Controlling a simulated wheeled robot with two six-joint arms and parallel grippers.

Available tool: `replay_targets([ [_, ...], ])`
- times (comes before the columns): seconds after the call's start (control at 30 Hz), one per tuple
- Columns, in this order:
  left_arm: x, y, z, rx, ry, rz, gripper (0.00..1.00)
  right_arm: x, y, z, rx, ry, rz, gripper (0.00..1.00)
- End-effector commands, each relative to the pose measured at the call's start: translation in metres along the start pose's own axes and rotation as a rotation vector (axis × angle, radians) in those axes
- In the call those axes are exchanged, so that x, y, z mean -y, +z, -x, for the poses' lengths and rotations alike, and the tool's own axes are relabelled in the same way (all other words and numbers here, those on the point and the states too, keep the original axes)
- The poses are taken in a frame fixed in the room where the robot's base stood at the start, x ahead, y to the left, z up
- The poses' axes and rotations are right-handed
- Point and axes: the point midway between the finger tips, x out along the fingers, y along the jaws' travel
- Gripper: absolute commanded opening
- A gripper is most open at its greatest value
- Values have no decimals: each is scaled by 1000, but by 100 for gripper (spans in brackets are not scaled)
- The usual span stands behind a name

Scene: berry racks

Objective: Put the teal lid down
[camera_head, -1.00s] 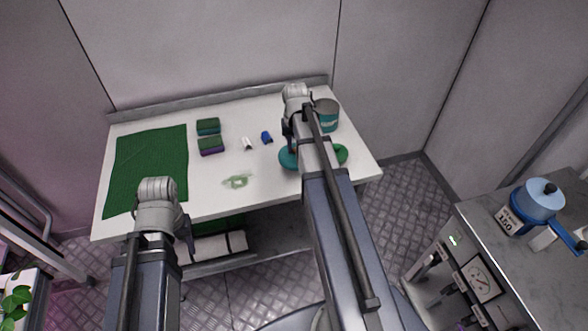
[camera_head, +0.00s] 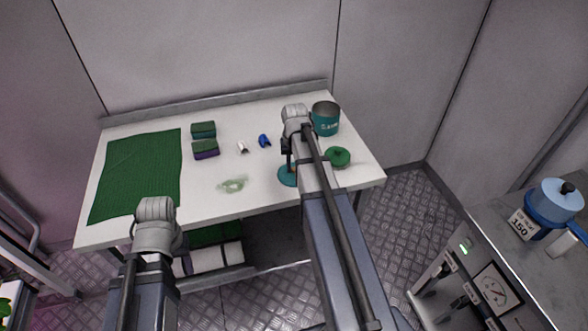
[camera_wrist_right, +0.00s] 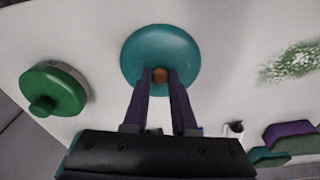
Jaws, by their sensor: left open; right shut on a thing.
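The teal lid (camera_head: 287,176) is a round disc near the table's front edge, partly hidden by my right arm in the head view. In the right wrist view the lid (camera_wrist_right: 160,45) is seen from above, with a small orange-brown knob (camera_wrist_right: 160,74). My right gripper (camera_wrist_right: 161,78) is shut on that knob. The lid is at or just above the white table top (camera_head: 225,203); I cannot tell whether it touches. My left gripper (camera_head: 178,240) is open, low in front of the table's left part, its fingers mostly hidden.
A green lid (camera_head: 338,157) with a knob lies right of the teal lid. A teal pot (camera_head: 326,122) stands behind it. A pale green smear (camera_head: 233,185), sponges (camera_head: 204,140), a blue item (camera_head: 264,140) and a green mat (camera_head: 140,170) are further left. Bare table lies between.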

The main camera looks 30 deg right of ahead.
Motion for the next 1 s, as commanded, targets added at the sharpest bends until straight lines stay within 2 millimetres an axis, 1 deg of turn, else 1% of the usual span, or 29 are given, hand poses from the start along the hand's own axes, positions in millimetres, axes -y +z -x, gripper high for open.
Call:
replay_targets([
  [0.13,0,0,1,0,0,0,50,0,0,1,0,0,0,0],
  [0.27,0,0,-4,0,0,0,50,0,0,-4,0,0,0,0],
  [0.3,0,0,-2,0,0,0,50,0,0,-2,0,0,0,30],
  [0.53,0,0,-2,0,0,0,50,0,0,-2,0,0,0,55],
  [0.83,0,0,-1,0,0,0,50,0,0,-1,0,0,0,55],
  [1.0,1,0,7,0,0,0,50,0,0,7,0,0,0,55],
])
